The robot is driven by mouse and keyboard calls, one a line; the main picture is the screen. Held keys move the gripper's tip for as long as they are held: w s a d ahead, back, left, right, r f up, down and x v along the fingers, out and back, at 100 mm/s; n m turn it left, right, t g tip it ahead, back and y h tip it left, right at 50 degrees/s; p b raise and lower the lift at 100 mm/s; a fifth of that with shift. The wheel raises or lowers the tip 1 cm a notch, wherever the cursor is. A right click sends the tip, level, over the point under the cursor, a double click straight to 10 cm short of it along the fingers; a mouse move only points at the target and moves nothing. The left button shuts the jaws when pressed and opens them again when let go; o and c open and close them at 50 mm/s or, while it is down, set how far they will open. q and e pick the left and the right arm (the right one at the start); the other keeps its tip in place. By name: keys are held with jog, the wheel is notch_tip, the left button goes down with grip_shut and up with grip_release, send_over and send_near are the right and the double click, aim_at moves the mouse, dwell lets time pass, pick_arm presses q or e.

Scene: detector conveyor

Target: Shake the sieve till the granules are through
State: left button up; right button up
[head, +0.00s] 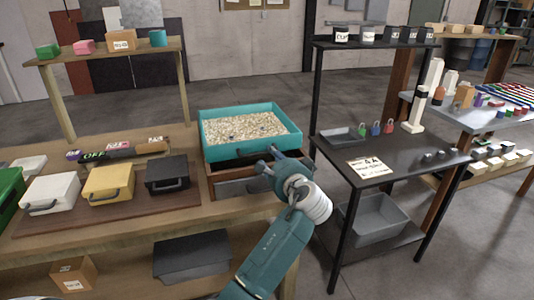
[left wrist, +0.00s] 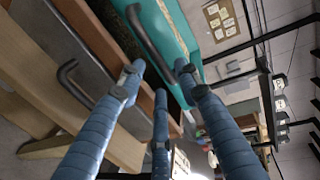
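The teal sieve (head: 292,133) stands on a wooden frame (head: 208,172) at the right end of the wooden table. Pale granules (head: 243,127) with a few dark specks cover its floor. A dark handle is on its front wall; this handle (left wrist: 150,38) also shows in the left wrist view. My left gripper (head: 266,160) is just in front of the sieve, close to the handle. In the left wrist view its fingers (left wrist: 160,72) are spread, with the handle just beyond the tips. I cannot tell whether a finger touches it. My right gripper is not in view.
A grey drawer or tray (head: 240,187) sits in the frame below the sieve. White (head: 50,192), yellow (head: 108,182) and black (head: 167,173) handled boxes stand to the left. A dark shelf rack (head: 400,160) with small items stands close on the right.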

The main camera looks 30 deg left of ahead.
pick_arm(q)
jog(key=x, duration=0.5)
jog(key=shift+w+a+f, duration=0.1)
jog(key=shift+w, duration=0.15)
grip_shut()
